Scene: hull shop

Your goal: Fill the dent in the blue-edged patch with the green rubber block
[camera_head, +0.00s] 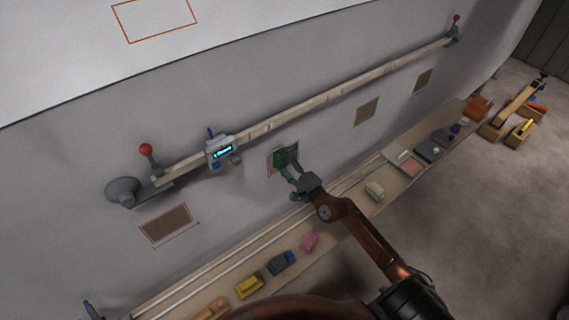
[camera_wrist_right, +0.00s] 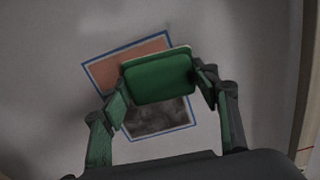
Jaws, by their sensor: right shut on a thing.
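The blue-edged patch (camera_wrist_right: 108,71) is on the grey hull wall. In the right wrist view its upper left is salmon-coloured and its lower part is dark grey and smeared. In the head view only a sliver of the patch (camera_head: 270,164) shows beside my right gripper (camera_head: 284,160). My right gripper is shut on the green rubber block (camera_wrist_right: 158,79), which has a pale layer along its top edge. The block is in front of the patch and hides its middle; I cannot tell whether it touches. My left gripper is not in view.
A long pale rail (camera_head: 300,107) with a small display device (camera_head: 221,151) runs above the patch. Other brown patches (camera_head: 367,111) are along the wall. Below, a wooden shelf (camera_head: 335,215) carries a yellow block (camera_head: 249,286), a blue block (camera_head: 282,262), a pink block (camera_head: 310,242) and trays (camera_head: 403,161).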

